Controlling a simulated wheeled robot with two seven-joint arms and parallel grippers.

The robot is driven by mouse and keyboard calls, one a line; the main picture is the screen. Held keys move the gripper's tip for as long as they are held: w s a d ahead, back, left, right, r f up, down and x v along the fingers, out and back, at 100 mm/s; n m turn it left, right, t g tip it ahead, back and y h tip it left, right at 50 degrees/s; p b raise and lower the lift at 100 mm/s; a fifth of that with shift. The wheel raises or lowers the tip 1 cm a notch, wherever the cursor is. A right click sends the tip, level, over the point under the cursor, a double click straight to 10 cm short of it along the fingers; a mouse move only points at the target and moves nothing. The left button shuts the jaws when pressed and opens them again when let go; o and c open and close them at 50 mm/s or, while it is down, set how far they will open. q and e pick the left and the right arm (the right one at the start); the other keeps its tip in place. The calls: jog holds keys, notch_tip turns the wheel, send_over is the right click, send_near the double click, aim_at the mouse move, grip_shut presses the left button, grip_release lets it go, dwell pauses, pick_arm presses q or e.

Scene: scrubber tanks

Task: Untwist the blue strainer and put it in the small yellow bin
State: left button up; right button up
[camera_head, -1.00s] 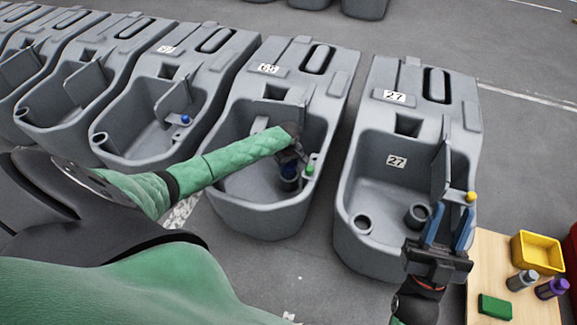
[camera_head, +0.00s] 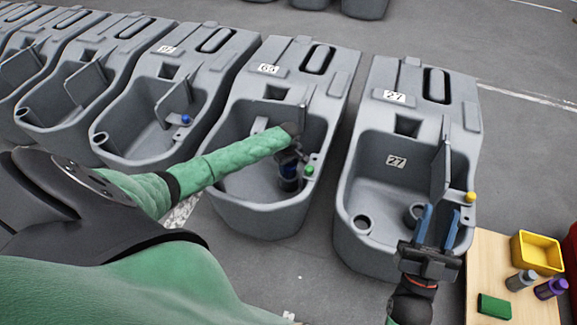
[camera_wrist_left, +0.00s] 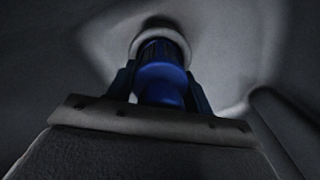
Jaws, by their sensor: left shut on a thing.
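The blue strainer (camera_head: 288,171) sits in a round grey port inside the tank labelled 65 or similar. It also shows in the left wrist view (camera_wrist_left: 160,85), upright in the pale ring of the port. My left gripper (camera_head: 288,160) reaches down into this tank and is shut on the strainer, with one finger on each side of it in the left wrist view (camera_wrist_left: 160,92). My right gripper (camera_head: 438,228) is open and empty over the front of tank 27. The small yellow bin (camera_head: 538,253) stands on the wooden table at the right and looks empty.
A green knob (camera_head: 309,170) is close beside my left gripper. Tank 27 (camera_head: 385,170) lies between the strainer and the table. A raised flap stands in it.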

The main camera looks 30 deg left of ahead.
pick_arm(q)
jog(key=shift+s+d+f, duration=0.3)
jog(key=shift+d+f, duration=0.05)
jog(key=shift+f, duration=0.05)
jog(key=shift+r+p, duration=0.1)
jog(key=shift+p, duration=0.2)
jog(key=shift+o, duration=0.5)
jog(key=shift+r+n+p, duration=0.1)
jog(key=shift+n+p, duration=1.2)
jog(key=shift+p, duration=1)
jog(key=shift+c, duration=0.5)
jog(key=shift+w+d+r+p, duration=0.2)
jog(key=shift+w+r+p, duration=0.15)
jog(key=shift+r+p, duration=0.45)
jog(key=shift+a+r+p, duration=0.25)
jog(key=shift+r+p, duration=0.05)
jog(key=shift+p, duration=0.15)
jog(key=shift+a, duration=0.15)
